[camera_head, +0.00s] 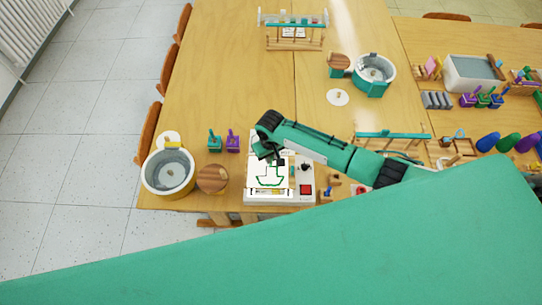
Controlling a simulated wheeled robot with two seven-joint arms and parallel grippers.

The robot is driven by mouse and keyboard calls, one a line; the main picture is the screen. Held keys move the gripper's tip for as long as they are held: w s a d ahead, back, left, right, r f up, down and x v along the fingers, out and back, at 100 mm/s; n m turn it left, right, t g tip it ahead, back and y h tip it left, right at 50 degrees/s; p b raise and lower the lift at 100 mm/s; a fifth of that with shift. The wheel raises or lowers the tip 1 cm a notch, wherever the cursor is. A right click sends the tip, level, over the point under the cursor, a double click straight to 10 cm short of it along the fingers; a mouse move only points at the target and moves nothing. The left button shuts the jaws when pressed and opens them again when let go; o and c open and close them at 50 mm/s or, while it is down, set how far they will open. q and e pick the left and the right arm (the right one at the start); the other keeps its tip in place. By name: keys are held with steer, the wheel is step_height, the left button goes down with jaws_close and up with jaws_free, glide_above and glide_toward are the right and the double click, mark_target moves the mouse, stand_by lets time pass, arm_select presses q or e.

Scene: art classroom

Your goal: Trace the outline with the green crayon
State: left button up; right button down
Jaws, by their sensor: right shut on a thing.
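A white drawing board (249,190) lies near the front edge of the table, with a white sheet on it. The sheet bears a boat-like outline (270,184) with green lines along it. My right gripper (271,160) reaches in from the right and points down over the upper part of the outline. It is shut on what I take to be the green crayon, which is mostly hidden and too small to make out. I cannot tell whether its tip touches the sheet. My left gripper is out of view.
A red button (306,190) sits on the board's right side. A wooden rack (390,136) stands to the right. The table's middle is clear.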

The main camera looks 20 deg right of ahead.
steer(key=shift+w+a+p, duration=0.15)
steer(key=shift+a+p, duration=0.15)
steer(key=shift+a, duration=0.3)
stand_by(0.3)
steer(key=shift+a+p, duration=0.2)
steer(key=shift+p, duration=0.15)
steer(key=shift+s+a, duration=0.1)
steer(key=shift+s, duration=0.35)
steer(key=shift+s+a, duration=0.1)
steer(key=shift+s, duration=0.3)
stand_by(0.8)
steer(key=shift+s+a, duration=0.1)
steer(key=shift+s, duration=0.15)
steer(key=shift+s+a, duration=0.2)
steer(key=shift+s, duration=0.4)
stand_by(0.6)
steer(key=shift+s+a, duration=0.1)
steer(key=shift+a, duration=0.1)
stand_by(0.5)
